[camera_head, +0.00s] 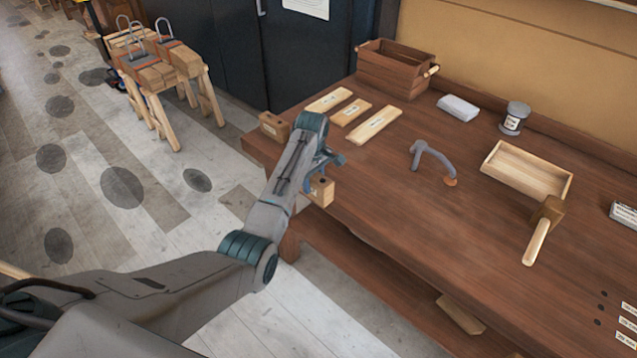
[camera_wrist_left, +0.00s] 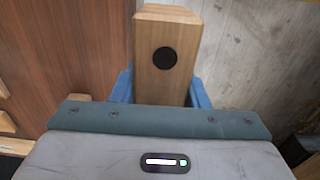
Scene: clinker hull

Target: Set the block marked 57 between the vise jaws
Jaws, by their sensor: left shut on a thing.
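A light wooden block (camera_head: 320,191) with a dark round spot on its end is held in my left gripper (camera_head: 324,170), just off the bench's front edge. In the left wrist view the block (camera_wrist_left: 166,55) sits between the blue fingers, which are shut on it. No number can be read on it. A brown wooden piece (camera_head: 273,126) at the bench's near left corner may be part of the vise; my arm hides part of that area, and I cannot make out the jaw gap. My right gripper is not in view.
The workbench (camera_head: 440,215) carries labelled wooden strips (camera_head: 375,124), a crate (camera_head: 392,68), a curved grey tool (camera_head: 430,158), a shallow tray (camera_head: 527,174) and a mallet (camera_head: 543,228). A sawhorse (camera_head: 160,85) stands at the back left. The bench's middle has bare room.

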